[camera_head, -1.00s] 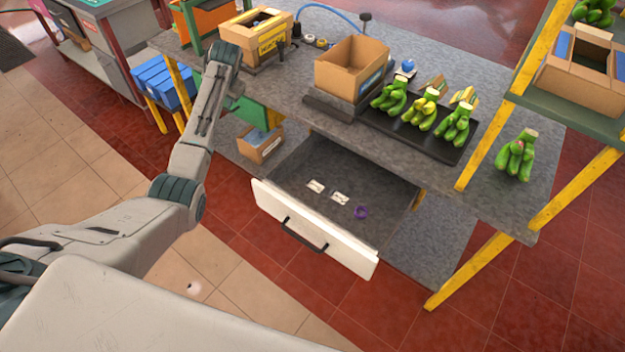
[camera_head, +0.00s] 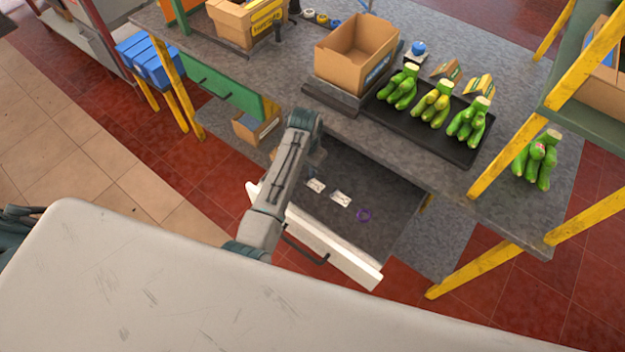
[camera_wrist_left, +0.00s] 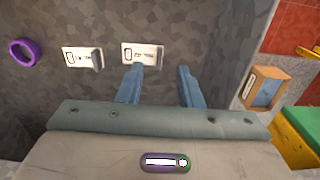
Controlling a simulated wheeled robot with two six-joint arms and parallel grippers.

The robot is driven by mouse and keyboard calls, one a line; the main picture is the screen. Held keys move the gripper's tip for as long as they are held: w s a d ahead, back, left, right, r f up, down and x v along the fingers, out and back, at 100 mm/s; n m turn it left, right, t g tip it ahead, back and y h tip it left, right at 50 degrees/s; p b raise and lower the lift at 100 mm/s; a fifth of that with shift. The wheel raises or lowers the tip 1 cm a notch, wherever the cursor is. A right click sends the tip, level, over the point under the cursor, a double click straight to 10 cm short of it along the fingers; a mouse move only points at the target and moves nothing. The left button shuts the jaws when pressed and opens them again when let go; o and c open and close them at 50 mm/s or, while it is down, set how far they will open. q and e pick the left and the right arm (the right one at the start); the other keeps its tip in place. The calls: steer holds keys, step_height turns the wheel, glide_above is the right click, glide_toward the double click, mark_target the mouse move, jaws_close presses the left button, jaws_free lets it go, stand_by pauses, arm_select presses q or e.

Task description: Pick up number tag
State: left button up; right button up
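Two white number tags lie in the open drawer (camera_head: 385,235). The left tag (camera_head: 316,185) and the other tag (camera_head: 340,198) show in the head view. In the left wrist view the nearer tag (camera_wrist_left: 143,53) is just ahead of one fingertip, and the other tag (camera_wrist_left: 82,58) lies to its left. My left gripper (camera_wrist_left: 160,70) is open, with two blue fingers apart and nothing between them. In the head view its fingers (camera_head: 314,168) are mostly hidden by the wrist, over the drawer's left part. Contact with a tag cannot be told. My right gripper is not in view.
A purple ring (camera_head: 364,215) lies in the drawer beside the tags. The white drawer front (camera_head: 340,258) stands below my left arm. Above are the grey worktop (camera_head: 490,190), an open cardboard box (camera_head: 350,60) and a black tray (camera_head: 415,135) with green banana bunches.

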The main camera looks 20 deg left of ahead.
mark_target(307, 179)
arm_select(q)
step_height(307, 179, down, 4)
steer(key=shift+r+p, duration=0.1)
steer(key=shift+p, duration=0.7)
steer(key=shift+f, duration=0.7)
steer(key=shift+w+f, duration=0.1)
steer(key=shift+f, duration=0.05)
jaws_close()
